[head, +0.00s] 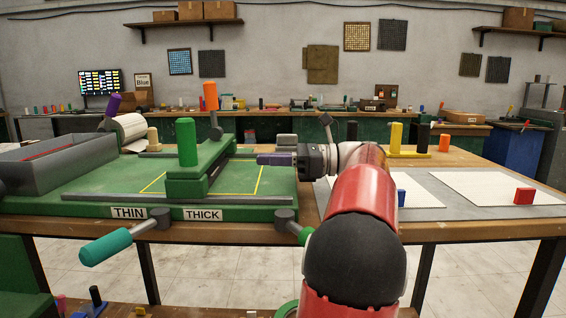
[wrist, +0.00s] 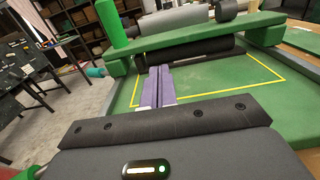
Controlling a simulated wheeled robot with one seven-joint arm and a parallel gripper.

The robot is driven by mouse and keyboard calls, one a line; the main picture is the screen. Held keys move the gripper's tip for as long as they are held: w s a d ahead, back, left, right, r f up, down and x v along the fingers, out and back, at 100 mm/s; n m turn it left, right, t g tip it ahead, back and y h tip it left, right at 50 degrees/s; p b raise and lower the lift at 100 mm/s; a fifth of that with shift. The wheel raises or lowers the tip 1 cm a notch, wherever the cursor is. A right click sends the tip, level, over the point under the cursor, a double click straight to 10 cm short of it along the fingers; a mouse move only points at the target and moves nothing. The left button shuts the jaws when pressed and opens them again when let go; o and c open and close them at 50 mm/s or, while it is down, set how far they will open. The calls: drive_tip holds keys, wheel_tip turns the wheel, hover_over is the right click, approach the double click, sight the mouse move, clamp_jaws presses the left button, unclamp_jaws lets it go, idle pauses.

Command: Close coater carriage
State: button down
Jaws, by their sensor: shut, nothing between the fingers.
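The coater carriage (head: 202,176) is a green block with an upright green handle (head: 186,142). It stands across the green coater bed (head: 85,185), over a yellow-outlined rectangle. A dark roller shows under the carriage's green crossbar (wrist: 205,38) in the wrist view. My gripper (head: 262,159) has purple fingers, shut and empty, to the right of the carriage in the head view. In the wrist view the fingertips (wrist: 158,70) point toward the roller; whether they touch it I cannot tell.
A teal-handled lever (head: 105,247) and a green-handled lever stick out at the bench front, by the THIN and THICK labels. A grey trough (head: 55,158) sits at left. White sheets (head: 490,187) and a red block (head: 524,196) lie at right.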

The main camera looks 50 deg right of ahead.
drive_tip(key=x, duration=0.8)
drive_tip(key=shift+w+a, duration=0.15)
drive_tip(key=shift+a, duration=0.1)
